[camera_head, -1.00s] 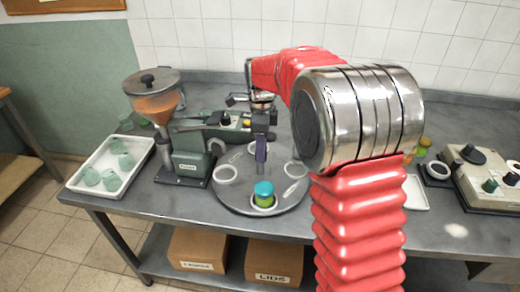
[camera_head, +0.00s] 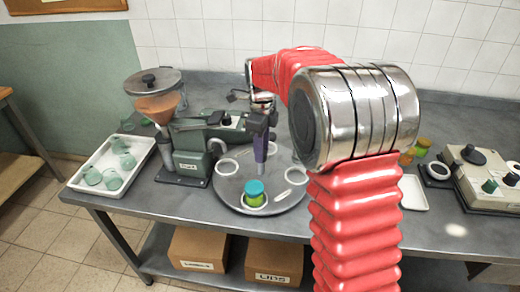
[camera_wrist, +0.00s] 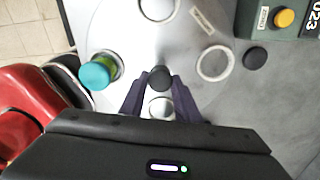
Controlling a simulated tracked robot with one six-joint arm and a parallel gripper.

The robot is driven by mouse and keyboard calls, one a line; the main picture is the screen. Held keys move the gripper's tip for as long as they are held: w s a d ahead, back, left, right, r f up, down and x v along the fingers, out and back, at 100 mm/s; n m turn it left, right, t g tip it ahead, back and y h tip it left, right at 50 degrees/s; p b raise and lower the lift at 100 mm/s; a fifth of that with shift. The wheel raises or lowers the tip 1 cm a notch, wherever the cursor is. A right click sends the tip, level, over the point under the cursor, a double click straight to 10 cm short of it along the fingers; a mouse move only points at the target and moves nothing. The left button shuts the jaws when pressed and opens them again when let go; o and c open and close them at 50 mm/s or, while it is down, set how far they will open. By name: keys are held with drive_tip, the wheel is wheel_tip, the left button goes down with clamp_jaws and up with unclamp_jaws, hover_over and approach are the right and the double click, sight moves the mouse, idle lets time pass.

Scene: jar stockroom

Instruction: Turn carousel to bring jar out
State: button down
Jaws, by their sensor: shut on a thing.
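The carousel (camera_head: 232,190) is a round grey turntable on the bench, with several white rings around its top. A jar (camera_head: 255,199) with a green body and teal lid stands upright in a ring at its front edge. In the wrist view the jar (camera_wrist: 101,70) is left of my gripper, apart from it. My gripper (camera_wrist: 160,88) points down over the carousel. Its purple fingers are shut on a dark round knob (camera_wrist: 160,75) on the turntable.
A green machine with an orange funnel (camera_head: 156,107) stands left of the carousel. A white tray (camera_head: 82,168) of pale green jars is farther left. Another machine (camera_head: 485,175) and a white tray (camera_head: 413,193) are at right. Boxes (camera_head: 200,249) sit below.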

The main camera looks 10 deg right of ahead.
drive_tip(key=shift+w+a+r, duration=0.2)
drive_tip(key=shift+w, duration=0.1)
drive_tip(key=c, duration=1.7)
unclamp_jaws()
drive_tip(key=o, duration=0.3)
drive_tip(key=shift+f, duration=0.1)
drive_tip(key=shift+o, duration=0.3)
drive_tip(key=shift+d, duration=0.1)
drive_tip(key=shift+s, duration=0.1)
wheel_tip(320, 180, up, 14)
drive_tip(key=shift+f, duration=0.2)
